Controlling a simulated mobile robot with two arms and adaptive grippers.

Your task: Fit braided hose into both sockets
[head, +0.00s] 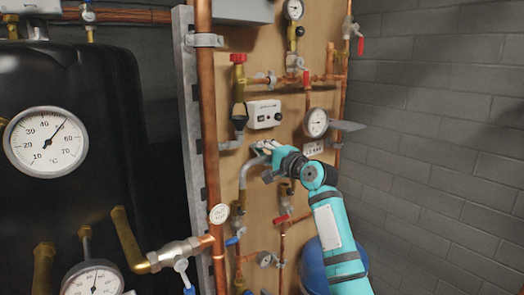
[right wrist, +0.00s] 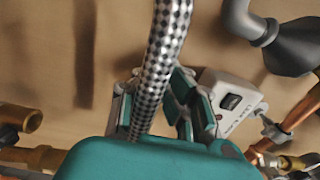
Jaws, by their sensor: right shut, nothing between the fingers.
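The braided hose (right wrist: 162,55) shows large in the right wrist view, silver and dark checked, running from the top edge down over my right gripper. In the head view the hose (head: 246,170) is a grey bend just left of the gripper. My right gripper (head: 264,150) is shut with nothing between its fingers, close to the board and beside the hose. A grey elbow (head: 232,143) sits below a brass valve, above the hose; a brass fitting (head: 237,209) sits below it. I cannot tell whether the hose ends sit in sockets. My left gripper is not in view.
A white control box (head: 264,114) and a round gauge (head: 316,122) are on the board near my right gripper. Copper pipe (head: 206,120) runs upright at the left. A black tank (head: 70,90) stands further left; a brick wall (head: 440,120) is at right.

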